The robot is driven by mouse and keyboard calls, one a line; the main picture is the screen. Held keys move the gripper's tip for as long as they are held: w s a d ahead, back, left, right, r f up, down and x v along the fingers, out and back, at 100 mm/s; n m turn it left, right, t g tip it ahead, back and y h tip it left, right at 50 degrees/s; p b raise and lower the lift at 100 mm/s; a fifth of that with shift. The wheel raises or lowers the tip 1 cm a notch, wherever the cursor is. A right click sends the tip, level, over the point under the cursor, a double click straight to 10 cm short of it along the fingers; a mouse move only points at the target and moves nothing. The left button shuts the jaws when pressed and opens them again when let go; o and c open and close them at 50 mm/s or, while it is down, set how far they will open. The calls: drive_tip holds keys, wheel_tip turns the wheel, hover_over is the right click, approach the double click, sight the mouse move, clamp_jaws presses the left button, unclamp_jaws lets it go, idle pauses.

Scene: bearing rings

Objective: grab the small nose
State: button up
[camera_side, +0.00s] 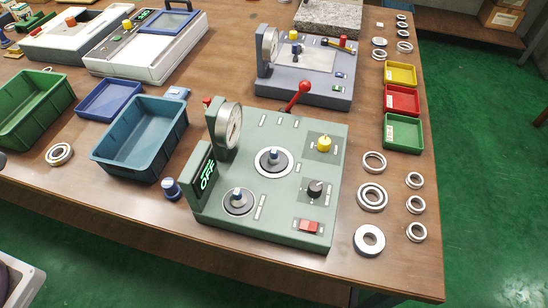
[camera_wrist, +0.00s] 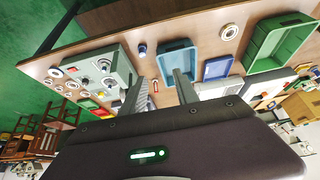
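No part is labelled as a nose. A small blue-and-white cylindrical piece (camera_side: 171,188) stands upright on the table, left of the green machine (camera_side: 325,215); it also shows in the wrist view (camera_wrist: 142,48). Two more blue-topped pieces sit on the machine: one on the larger round disc (camera_side: 273,157), one on the smaller disc (camera_side: 238,197). Which one is the small nose, I cannot tell. My gripper (camera_wrist: 158,75) is open, with nothing visible between its fingers. It is out of the side view.
A teal bin (camera_side: 140,140) stands left of the loose piece, with a blue tray (camera_side: 109,99) and green bin (camera_side: 33,110) beyond. Several bearing rings (camera_side: 372,197) lie to the right.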

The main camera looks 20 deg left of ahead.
drive_tip(key=shift+o, duration=0.6)
drive_tip(key=shift+d, duration=0.1)
